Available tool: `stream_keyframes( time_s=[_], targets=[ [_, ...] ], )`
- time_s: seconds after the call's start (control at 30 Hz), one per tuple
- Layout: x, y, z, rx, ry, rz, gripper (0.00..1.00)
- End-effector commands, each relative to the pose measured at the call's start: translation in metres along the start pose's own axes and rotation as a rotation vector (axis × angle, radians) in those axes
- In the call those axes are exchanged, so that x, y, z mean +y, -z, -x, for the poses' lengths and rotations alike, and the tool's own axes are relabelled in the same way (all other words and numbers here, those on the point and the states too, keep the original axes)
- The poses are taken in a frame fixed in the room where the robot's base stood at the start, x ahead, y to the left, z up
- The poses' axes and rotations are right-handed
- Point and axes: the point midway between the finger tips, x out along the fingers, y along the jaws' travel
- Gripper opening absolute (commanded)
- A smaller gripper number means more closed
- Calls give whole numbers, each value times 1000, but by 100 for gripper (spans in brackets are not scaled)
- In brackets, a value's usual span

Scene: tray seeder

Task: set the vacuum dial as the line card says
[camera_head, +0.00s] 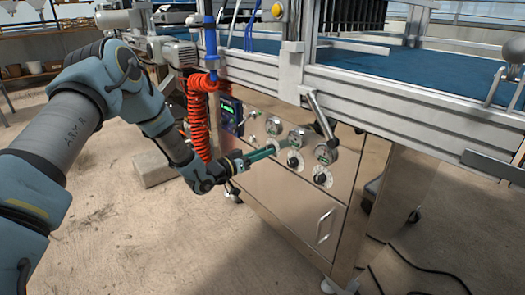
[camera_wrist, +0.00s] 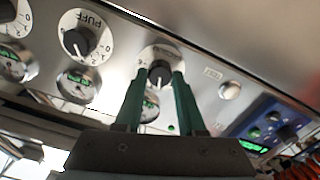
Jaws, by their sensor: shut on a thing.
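A black dial knob (camera_wrist: 159,70) on a round white plate sits between the green fingers of my gripper (camera_wrist: 159,80) in the wrist view. The fingers are shut on its sides. The lettering on its plate is partly covered and too blurred to read, so I cannot tell its setting. In the head view my gripper (camera_head: 270,151) reaches the leftmost of three dials on the steel cabinet front, and its fingers hide most of that dial. I cannot make out a line card in either view.
A dial marked PUFF (camera_wrist: 77,41) is beside the held one, with another dial at the picture's edge. Round gauges (camera_head: 299,137) sit above the dials. A blue control panel (camera_head: 231,115) and a coiled orange hose (camera_head: 197,118) are left of my gripper.

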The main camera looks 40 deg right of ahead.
Motion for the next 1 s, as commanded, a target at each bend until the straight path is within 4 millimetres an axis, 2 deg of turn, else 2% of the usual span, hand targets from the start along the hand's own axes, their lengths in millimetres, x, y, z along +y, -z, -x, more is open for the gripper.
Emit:
stream_keyframes(
  time_s=[0.33, 0.87, 0.9, 1.0],
  targets=[
    [0, 0, 1, 0, 2, 165, 0],
    [0, 0, 1, -1, 1, 198, 0],
    [0, 0, 1, -1, 1, 198, 40],
    [0, 0, 1, -1, 1, 198, 51]
  ],
)
